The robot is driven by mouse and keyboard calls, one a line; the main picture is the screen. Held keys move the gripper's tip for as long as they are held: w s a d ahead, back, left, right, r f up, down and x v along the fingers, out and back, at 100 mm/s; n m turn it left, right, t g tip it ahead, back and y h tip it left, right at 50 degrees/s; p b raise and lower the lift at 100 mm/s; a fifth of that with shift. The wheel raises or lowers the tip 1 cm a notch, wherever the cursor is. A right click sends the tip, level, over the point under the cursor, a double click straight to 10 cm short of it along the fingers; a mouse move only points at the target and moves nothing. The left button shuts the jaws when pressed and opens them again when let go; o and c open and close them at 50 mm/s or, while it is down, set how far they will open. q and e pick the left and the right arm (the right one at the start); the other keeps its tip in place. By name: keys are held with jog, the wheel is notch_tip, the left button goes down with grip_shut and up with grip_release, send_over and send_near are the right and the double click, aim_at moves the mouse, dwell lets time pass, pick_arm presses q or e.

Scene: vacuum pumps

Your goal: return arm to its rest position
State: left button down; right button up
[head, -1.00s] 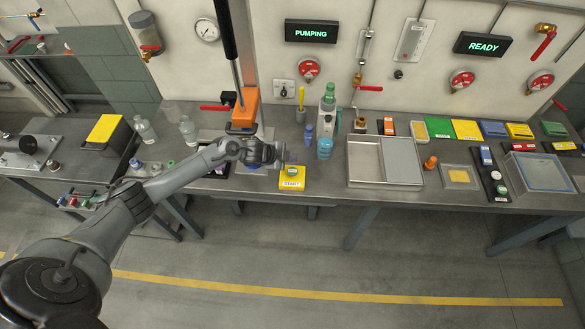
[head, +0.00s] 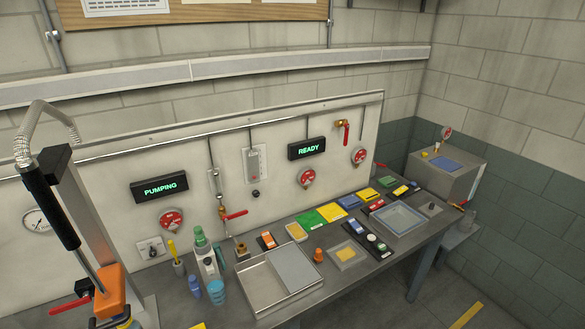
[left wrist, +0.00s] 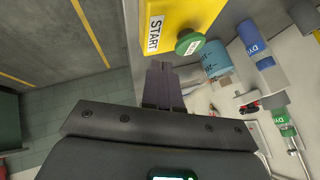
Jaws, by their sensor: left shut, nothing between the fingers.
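My left gripper (left wrist: 163,78) shows in the left wrist view, its dark fingers shut together with nothing between them. Its fingertips are close beside the yellow START box (left wrist: 175,18), which has a green push button (left wrist: 189,41). Whether they touch the box cannot be told. In the head view neither arm shows, and only a yellow sliver, likely the START box, shows at the bottom edge. My right gripper is in no view.
The bench holds a metal tray (head: 262,303), bottles, including a cyan one (head: 217,292), and coloured boxes. An orange-based lever device (head: 97,290) stands at left.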

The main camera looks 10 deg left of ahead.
pick_arm(q)
jog(key=s+d+f+h+p, duration=0.15)
jog(key=s+d+f, duration=0.25)
jog(key=s+d, duration=0.45)
jog(key=s+d+r+n+p, duration=0.25)
jog(key=s+d+r, duration=0.25)
jog(key=s+d, duration=0.7)
jog(key=s+a+r+n+g+y, duration=0.2)
jog(key=s+a+r+n, duration=0.1)
jog(key=r, duration=0.6)
jog(key=s+a+r+n+g+y+p, duration=0.1)
jog(key=s+r+n, duration=0.3)
jog(key=r, duration=0.5)
jog(key=shift+s+a+r+n+g+y, duration=0.25)
jog(key=shift+a+n+g+y, duration=0.25)
jog(key=shift+a+y, duration=0.4)
